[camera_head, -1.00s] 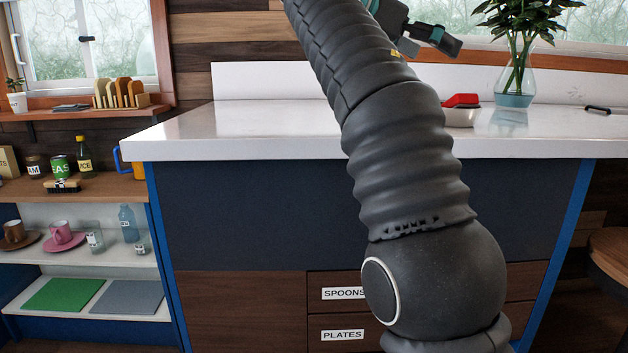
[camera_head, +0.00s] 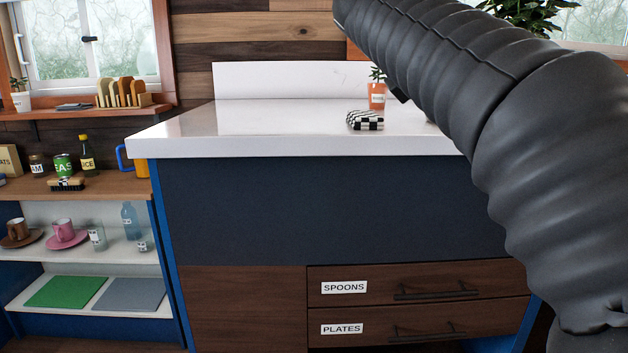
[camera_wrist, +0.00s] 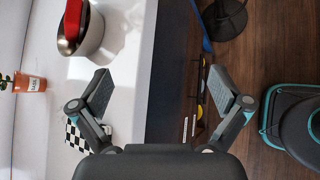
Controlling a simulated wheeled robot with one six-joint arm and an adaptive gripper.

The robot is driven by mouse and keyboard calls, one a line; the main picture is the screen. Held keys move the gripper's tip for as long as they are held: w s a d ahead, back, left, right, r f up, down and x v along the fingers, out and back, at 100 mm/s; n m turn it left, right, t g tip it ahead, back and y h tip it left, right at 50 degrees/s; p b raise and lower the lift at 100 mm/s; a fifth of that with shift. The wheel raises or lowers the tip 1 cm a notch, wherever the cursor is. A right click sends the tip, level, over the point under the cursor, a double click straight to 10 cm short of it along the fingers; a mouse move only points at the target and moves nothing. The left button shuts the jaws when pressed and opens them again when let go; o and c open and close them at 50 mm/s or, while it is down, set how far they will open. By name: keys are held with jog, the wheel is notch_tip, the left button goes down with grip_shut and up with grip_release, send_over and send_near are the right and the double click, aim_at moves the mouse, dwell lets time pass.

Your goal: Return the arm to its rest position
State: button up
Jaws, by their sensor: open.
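My gripper (camera_wrist: 160,90) is open and empty in the wrist view. Its two fingers are spread wide, with the counter edge and drawer fronts beyond the gap. In the head view my arm fills the right side, bent up and to the left, and the gripper itself is out of that picture. The fingers appear clear of the things on the counter, though their exact height cannot be told.
Spoons (camera_head: 415,286) and plates (camera_head: 415,320) drawers are below. Shelves (camera_head: 90,240) stand left; the counter's left part is clear.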

jog(key=s+a+f+m+y, duration=0.2)
jog(key=s+f+m, duration=0.3)
jog(key=f, duration=0.7)
jog(key=s+a+f+m+y, duration=0.1)
jog(key=s+f+m+y, duration=0.3)
jog(key=s+f, duration=0.6)
jog(key=s+a+f+m+y, duration=0.2)
jog(key=s+f+m, duration=0.5)
jog(key=f, duration=0.6)
jog(key=shift+s+a+f+m+y, duration=0.15)
jog(key=shift+a+f+m+y, duration=0.25)
jog(key=shift+m+y, duration=0.25)
